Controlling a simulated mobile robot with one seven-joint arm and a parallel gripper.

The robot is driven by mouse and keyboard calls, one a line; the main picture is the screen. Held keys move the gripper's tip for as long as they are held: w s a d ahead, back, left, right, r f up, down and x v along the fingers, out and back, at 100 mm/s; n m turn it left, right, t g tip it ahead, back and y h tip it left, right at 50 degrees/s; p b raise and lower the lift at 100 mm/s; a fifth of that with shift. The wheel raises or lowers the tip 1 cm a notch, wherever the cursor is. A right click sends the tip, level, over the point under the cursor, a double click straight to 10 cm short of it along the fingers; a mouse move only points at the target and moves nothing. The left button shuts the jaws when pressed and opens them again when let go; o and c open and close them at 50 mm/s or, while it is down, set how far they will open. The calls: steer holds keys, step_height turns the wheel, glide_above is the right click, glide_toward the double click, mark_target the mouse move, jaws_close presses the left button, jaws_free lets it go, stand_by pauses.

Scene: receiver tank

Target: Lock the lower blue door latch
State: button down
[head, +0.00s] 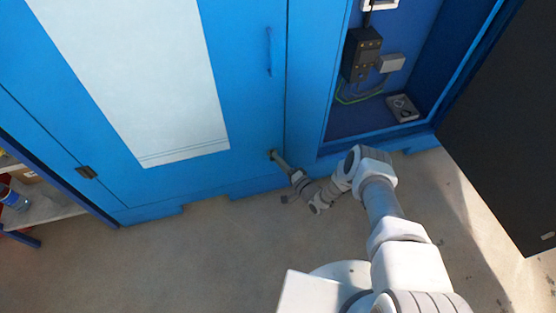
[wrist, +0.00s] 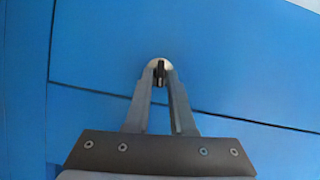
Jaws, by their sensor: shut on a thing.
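The blue cabinet door (head: 240,60) with a white panel is closed in the head view. The lower latch (head: 271,153) is a small fitting low on the door, near its right edge. In the wrist view the latch (wrist: 160,73) is a dark tab on a pale round base. Which way the tab counts as locked cannot be told.
A blue vertical handle (head: 270,51) sits higher on the door. To the right is an open compartment with a black box (head: 361,54) and cables. A dark open door (head: 510,130) stands at far right. A shelf with a bottle (head: 14,198) is at left. The floor in front is clear.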

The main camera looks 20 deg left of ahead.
steer(key=shift+m+y, duration=0.3)
steer(key=shift+m, duration=0.3)
steer(key=shift+a, duration=0.1)
steer(key=c, duration=0.9)
jaws_free()
steer(key=shift+f, duration=0.1)
steer(key=shift+c, duration=0.2)
steer(key=shift+s, duration=0.15)
